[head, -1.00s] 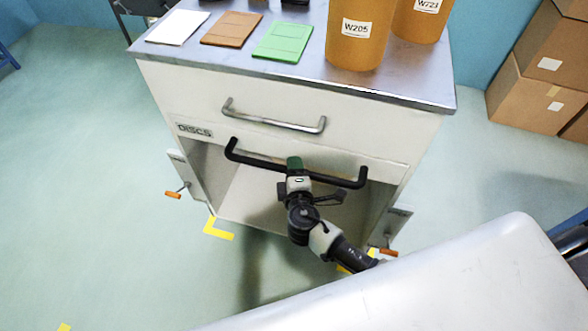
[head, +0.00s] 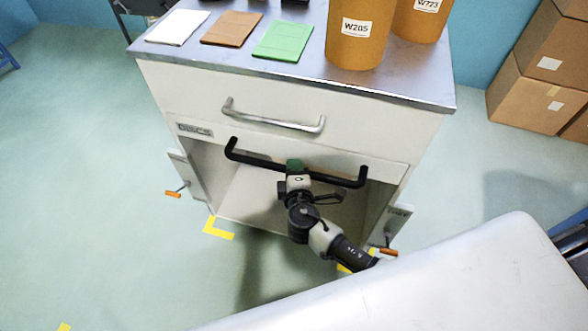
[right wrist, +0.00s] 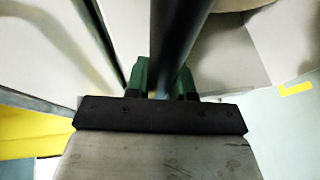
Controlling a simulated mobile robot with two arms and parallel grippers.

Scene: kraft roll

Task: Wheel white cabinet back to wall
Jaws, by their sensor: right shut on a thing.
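The white cabinet (head: 290,105) stands upright in the middle of the head view, with a grey top, a silver drawer handle (head: 274,116) and an open lower compartment. A black push handle (head: 262,160) runs across its front below the drawer. My right gripper (head: 295,166) is shut on the black handle near its middle. In the right wrist view the dark bar (right wrist: 180,45) passes between the green fingertips (right wrist: 160,80). My left gripper is not in view.
On the top lie white, brown and green (head: 284,40) flat pieces and two brown drums (head: 357,32). Orange-tipped levers (head: 173,194) show at both lower sides. Yellow floor marks (head: 219,229) lie by the base. Cardboard boxes (head: 535,95) stand at the right by the blue wall.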

